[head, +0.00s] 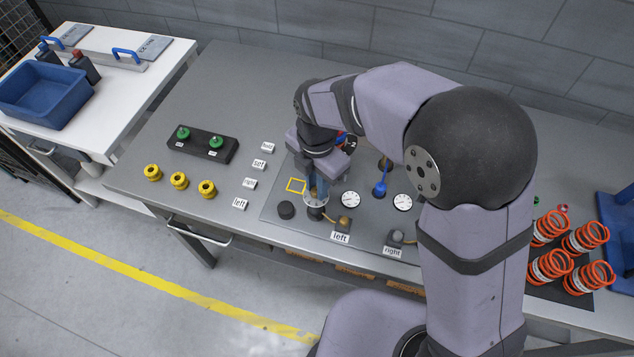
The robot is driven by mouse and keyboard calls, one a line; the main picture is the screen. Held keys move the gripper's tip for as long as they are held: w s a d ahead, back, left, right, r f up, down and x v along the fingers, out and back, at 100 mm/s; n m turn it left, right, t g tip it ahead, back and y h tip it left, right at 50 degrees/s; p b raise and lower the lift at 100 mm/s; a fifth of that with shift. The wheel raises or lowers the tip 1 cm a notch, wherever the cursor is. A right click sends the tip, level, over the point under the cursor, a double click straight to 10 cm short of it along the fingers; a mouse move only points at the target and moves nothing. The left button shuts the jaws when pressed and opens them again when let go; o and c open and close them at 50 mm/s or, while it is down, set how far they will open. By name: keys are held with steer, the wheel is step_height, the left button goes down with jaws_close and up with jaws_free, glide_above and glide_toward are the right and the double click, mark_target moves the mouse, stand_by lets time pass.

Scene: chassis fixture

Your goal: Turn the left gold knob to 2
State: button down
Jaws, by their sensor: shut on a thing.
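Close by on the panel are a black knob (286,210), white gauges (350,199) and a blue-handled lever (380,187). The "right" label (392,252) is further right. Yellow rings (179,180) and a black block with green knobs (202,143) stand left. My arm hides much of the right side.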

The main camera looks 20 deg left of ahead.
steer(key=c, duration=1.6)
jaws_free()
steer(key=shift+r, duration=0.15)
steer(key=shift+r+b, duration=1.05)
steer(key=shift+r, duration=2.55)
